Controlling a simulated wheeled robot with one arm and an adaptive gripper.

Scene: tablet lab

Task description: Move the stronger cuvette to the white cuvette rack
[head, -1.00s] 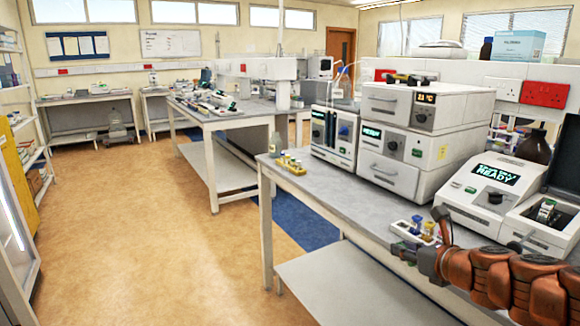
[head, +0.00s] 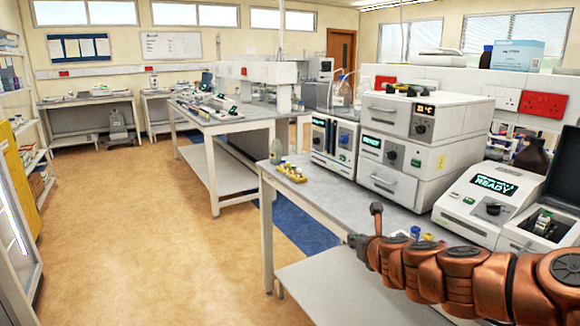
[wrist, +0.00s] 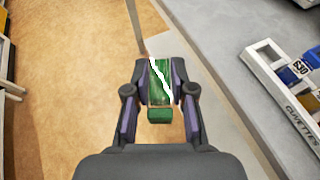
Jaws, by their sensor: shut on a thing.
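My gripper (wrist: 160,92) is shut on a cuvette with green contents (wrist: 160,75) and a green cap, with a white streak across its face. In the wrist view it hangs over the grey bench's front edge, with floor and a lower shelf below. The white cuvette rack (wrist: 278,88), marked "CUVETTES", lies to the right, apart from the gripper. It holds a blue-capped cuvette (wrist: 289,75) and others partly cut off by the frame. In the head view my arm hides most of the rack; a blue cap (head: 415,231) and a yellow cap (head: 428,237) show above it.
A spectrophotometer (head: 484,196) reading "READY" stands at the right, with an open-lidded bay (head: 545,220) beside it. Stacked white instruments (head: 405,150) stand behind the rack. A yellow rack (head: 291,173) and a bottle (head: 276,151) stand at the bench's far left end.

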